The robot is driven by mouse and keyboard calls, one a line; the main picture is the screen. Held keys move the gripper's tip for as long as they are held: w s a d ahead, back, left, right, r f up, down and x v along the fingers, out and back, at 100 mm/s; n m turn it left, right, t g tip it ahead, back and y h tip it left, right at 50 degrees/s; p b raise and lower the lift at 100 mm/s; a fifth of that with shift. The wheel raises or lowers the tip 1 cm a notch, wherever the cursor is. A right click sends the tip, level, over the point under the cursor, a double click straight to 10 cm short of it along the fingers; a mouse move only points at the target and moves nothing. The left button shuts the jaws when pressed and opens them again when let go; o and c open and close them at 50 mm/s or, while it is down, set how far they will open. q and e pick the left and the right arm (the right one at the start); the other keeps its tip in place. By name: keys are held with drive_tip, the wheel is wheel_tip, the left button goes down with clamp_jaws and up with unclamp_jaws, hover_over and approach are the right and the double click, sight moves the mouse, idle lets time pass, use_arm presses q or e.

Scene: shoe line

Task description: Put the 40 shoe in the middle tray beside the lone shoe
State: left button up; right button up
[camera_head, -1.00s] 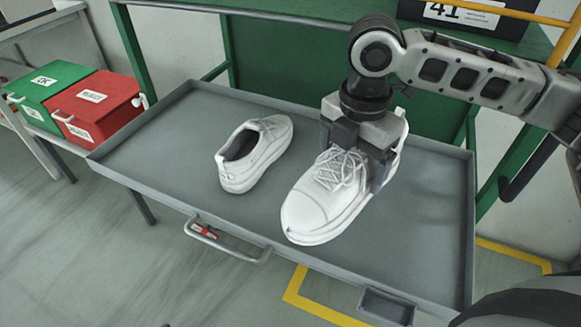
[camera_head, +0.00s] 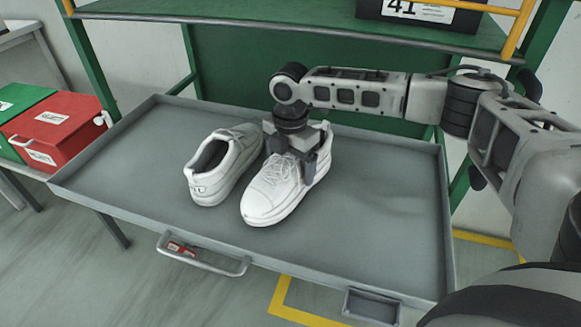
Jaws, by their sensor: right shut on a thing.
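One white lace-up shoe (camera_head: 268,200) is in the grey tray (camera_head: 110,192), its toe pointing towards the front. My right gripper (camera_head: 300,172) is shut on this shoe, across its laces and middle. I cannot tell whether its sole touches the tray floor. The lone white shoe (camera_head: 212,180) stands upright on the tray just to the left, its heel to the front and its toe to the back. The two shoes are close side by side, with a narrow gap at the front. No size number is readable on either shoe. My left gripper is not in view.
A red box (camera_head: 62,130) and a green box (camera_head: 22,108) stand on a side table at the left. A dark box labelled 41 (camera_head: 420,12) sits on the green shelf above. The tray's right half is empty. A handle (camera_head: 205,257) juts from its front edge.

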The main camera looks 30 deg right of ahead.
drive_tip(key=shift+f, duration=0.45)
drive_tip(key=o, duration=1.1)
drive_tip(key=shift+f, duration=0.1)
wheel_tip(320, 180, up, 12)
drive_tip(key=shift+r+p, duration=0.1)
drive_tip(key=shift+p, duration=0.45)
